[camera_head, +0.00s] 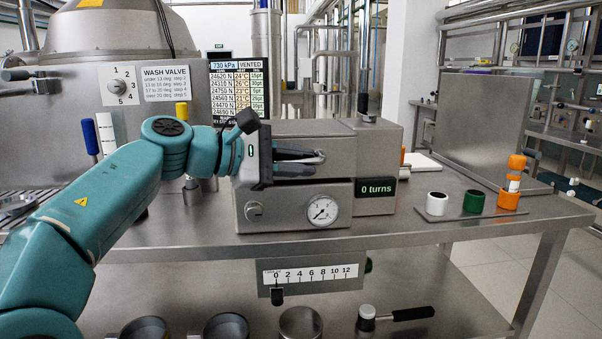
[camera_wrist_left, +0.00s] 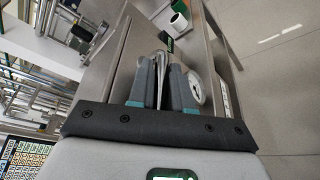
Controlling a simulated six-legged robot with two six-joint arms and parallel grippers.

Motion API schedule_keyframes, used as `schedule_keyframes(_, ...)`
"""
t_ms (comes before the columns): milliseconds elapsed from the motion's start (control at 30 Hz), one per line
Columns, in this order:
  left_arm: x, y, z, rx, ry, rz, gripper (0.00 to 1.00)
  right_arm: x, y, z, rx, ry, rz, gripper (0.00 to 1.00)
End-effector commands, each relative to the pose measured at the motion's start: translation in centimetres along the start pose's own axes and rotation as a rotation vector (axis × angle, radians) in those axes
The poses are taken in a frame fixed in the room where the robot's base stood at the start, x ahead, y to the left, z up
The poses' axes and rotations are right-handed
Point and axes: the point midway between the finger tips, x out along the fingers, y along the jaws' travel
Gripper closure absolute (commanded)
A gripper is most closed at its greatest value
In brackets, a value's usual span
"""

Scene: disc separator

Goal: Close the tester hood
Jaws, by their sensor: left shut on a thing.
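The tester is a grey metal box with a round gauge (camera_head: 321,211) and a "0 turns" display (camera_head: 376,189) on its front. Its upper part, which looks like the hood (camera_head: 312,133), sits low over the base with a narrow dark line between them. My left gripper (camera_head: 318,157) is at the front of the hood, shut on a thin metal bar that looks like its handle. The bar (camera_wrist_left: 160,75) shows between the fingers in the left wrist view. The fingers hide most of the bar. My right gripper is not in view.
White, green and orange cups (camera_head: 437,203) stand on a tray to the right, an orange-capped vial above the orange one. An upright metal panel (camera_head: 487,116) stands behind them. A slider scale (camera_head: 310,274) hangs below the bench top. Several round containers (camera_head: 300,323) stand on the lower shelf.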

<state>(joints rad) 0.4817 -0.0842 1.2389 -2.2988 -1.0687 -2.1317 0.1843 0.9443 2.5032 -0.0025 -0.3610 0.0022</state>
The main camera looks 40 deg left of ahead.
Motion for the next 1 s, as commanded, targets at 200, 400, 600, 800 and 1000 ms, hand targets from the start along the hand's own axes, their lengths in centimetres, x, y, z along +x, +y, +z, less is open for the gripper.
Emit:
schedule_keyframes(200, 0.2, -0.5, -0.3, 0.037, 0.001, 0.020, 1.00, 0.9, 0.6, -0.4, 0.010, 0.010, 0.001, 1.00)
schedule_keyframes(400, 0.3, -0.6, -0.2, 0.035, 0.001, 0.019, 0.75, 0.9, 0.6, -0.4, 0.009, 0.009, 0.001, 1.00)
schedule_keyframes(600, 0.3, -0.7, -0.1, 0.034, 0.001, 0.017, 0.75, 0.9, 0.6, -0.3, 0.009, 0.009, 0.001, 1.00)
schedule_keyframes(800, -1.8, -0.6, -0.2, 0.034, 0.007, 0.020, 0.75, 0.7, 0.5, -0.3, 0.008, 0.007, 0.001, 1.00)
schedule_keyframes(1000, -7.0, -0.6, -0.3, 0.032, 0.011, 0.021, 0.75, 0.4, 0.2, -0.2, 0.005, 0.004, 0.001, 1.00)
